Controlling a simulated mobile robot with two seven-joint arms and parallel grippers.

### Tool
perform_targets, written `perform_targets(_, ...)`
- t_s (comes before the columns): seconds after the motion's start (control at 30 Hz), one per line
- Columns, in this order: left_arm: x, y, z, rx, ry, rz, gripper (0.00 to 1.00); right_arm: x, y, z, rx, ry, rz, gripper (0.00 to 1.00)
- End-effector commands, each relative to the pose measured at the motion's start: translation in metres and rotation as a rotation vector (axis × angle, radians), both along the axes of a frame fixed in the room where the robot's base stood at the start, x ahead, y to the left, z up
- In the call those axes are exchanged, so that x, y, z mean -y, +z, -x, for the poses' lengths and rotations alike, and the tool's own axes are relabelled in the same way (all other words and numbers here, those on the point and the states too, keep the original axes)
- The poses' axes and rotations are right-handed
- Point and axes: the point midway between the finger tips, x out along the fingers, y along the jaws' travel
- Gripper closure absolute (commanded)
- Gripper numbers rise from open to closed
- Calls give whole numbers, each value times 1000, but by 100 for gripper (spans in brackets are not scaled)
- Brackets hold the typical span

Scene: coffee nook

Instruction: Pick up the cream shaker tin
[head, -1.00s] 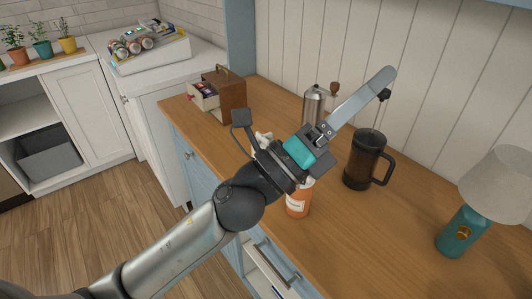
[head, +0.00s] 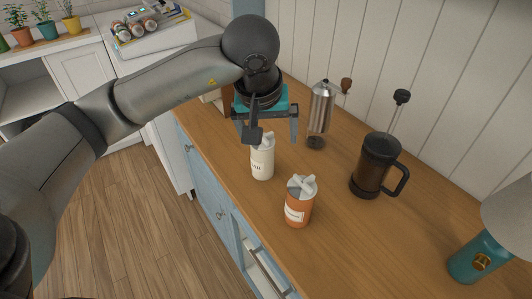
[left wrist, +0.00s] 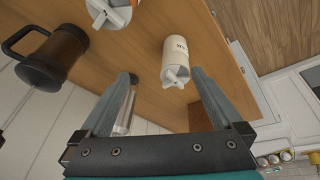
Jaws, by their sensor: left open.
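The cream shaker tin (head: 262,164) stands upright on the wooden counter (head: 345,235), with dark lettering on its side and a pale spouted lid. My left gripper (head: 267,138) is open above and just behind it, pointing down, and partly covers its lid in the head view. In the left wrist view the cream tin (left wrist: 181,48) lies ahead of the open, empty fingers (left wrist: 161,78), its lid near the level of the fingertips. I cannot tell the exact height gap. My right gripper is not in view.
An orange shaker tin (head: 297,209) stands just right and front of the cream one. A steel grinder (head: 321,108) stands behind, and a dark French press (head: 370,168) to the right. A teal lamp (head: 478,257) is at far right. The counter's front edge is close to the tins.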

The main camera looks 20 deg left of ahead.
Motion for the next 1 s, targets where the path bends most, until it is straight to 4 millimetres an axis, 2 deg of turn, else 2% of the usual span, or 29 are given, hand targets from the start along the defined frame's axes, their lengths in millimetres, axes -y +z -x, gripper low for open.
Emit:
perform_targets(0.03, -12, 5, -2, 7, 11, -50, 0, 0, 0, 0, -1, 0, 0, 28)
perform_targets(0.17, -28, 5, -5, 7, 22, -111, 0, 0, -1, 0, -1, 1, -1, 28)
perform_targets(0.6, -40, -72, -33, 4, 24, -113, 0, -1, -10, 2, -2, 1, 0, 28)
perform_targets(0.87, -42, -86, -41, 8, 23, -112, 0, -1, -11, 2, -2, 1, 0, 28)
perform_targets(1.0, -43, -100, -51, 5, 24, -110, 0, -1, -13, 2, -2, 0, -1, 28)
